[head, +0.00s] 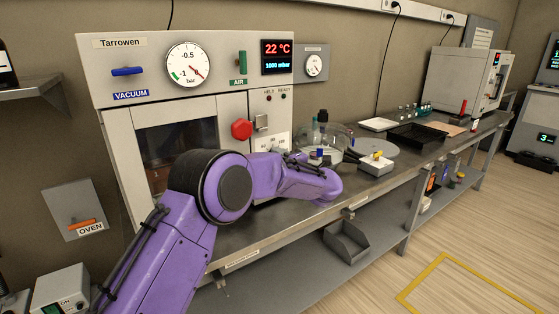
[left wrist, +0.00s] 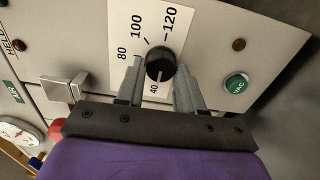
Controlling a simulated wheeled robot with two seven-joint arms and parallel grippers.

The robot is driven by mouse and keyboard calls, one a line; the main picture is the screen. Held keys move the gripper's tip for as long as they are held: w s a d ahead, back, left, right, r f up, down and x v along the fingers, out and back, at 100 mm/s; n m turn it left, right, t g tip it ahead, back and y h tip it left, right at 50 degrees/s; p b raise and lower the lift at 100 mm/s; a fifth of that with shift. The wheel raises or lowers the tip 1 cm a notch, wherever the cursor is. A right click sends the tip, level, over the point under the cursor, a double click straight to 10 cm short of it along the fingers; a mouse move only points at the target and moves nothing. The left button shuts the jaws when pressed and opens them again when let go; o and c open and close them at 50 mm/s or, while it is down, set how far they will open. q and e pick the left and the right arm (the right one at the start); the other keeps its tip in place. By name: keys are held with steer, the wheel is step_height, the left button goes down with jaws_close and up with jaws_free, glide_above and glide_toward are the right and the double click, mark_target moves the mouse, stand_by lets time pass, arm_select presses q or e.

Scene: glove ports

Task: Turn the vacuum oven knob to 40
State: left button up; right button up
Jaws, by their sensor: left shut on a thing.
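The vacuum oven (head: 215,98) stands on the bench at the left in the head view, its display showing 22 °C and 1000 mbar. Its black temperature knob (left wrist: 159,62) shows in the left wrist view on a white scale plate (left wrist: 125,20) with 40, 80, 100 and 120. A pale mark on the knob points down near the 40. My left gripper (left wrist: 160,68) is shut on the knob, one finger at each side. In the head view my purple left arm hides the knob; only the top of the scale (head: 272,142) shows. My right gripper is out of view.
A red knob (head: 241,129) and a metal latch (head: 261,121) sit close by on the oven front. A glass dome (head: 335,132) and a black tray (head: 416,135) stand on the bench (head: 260,232) to the right. A green VAC button (left wrist: 236,86) is beside the scale.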

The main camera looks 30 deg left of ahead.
arm_select(q)
steer(key=o, duration=1)
steer(key=shift+d, duration=0.1)
steer(key=b+v, duration=0.1)
steer(key=v, duration=0.9)
steer(key=shift+s+d, duration=0.1)
steer(key=shift+d, duration=0.05)
steer(key=shift+f, duration=0.1)
